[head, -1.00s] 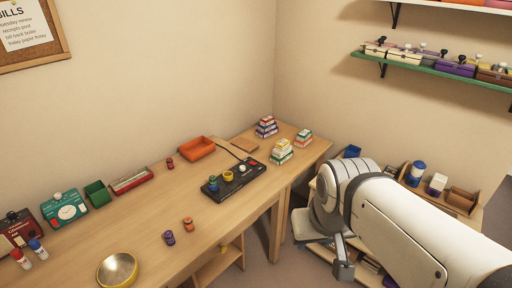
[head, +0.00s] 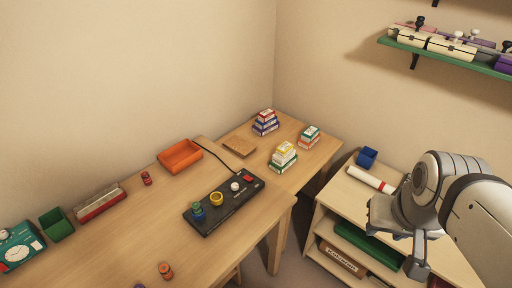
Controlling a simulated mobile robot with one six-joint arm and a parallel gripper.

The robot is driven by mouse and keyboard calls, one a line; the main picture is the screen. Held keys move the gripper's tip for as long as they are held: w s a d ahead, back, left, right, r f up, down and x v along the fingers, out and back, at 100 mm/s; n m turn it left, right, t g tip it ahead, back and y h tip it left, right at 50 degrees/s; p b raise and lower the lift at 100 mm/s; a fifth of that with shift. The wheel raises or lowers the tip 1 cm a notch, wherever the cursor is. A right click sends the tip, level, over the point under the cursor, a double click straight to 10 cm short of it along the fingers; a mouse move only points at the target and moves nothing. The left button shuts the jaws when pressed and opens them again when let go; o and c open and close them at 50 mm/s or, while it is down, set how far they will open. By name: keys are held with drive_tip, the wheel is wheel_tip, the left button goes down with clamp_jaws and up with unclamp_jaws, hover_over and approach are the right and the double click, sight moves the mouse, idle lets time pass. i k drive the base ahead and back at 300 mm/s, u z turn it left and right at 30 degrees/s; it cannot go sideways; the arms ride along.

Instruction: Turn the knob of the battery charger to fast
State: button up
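A black, flat device with a cable, which looks like the battery charger (head: 226,207), lies on the wooden desk. A white knob (head: 235,187) stands on its right half; its setting and the lettering are too small to read. A yellow round piece (head: 217,199) and a blue-green one (head: 198,212) stand on its left half. My gripper (head: 416,264) hangs at the lower right, in front of the low shelf unit, well apart from the charger. Its fingers are small and seen at an angle, so I cannot tell whether it is open.
An orange tray (head: 181,157) and a small red cylinder (head: 146,178) lie behind the charger. An orange cylinder (head: 166,270) stands in front. Stacked boxes (head: 283,158) stand on the side table. A floor gap separates the desk (head: 110,250) from the low shelf unit (head: 350,204).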

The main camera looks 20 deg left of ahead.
sight(235, 187)
drive_tip(key=u, duration=0.35)
drive_tip(key=i, duration=0.9)
drive_tip(key=u, duration=0.6)
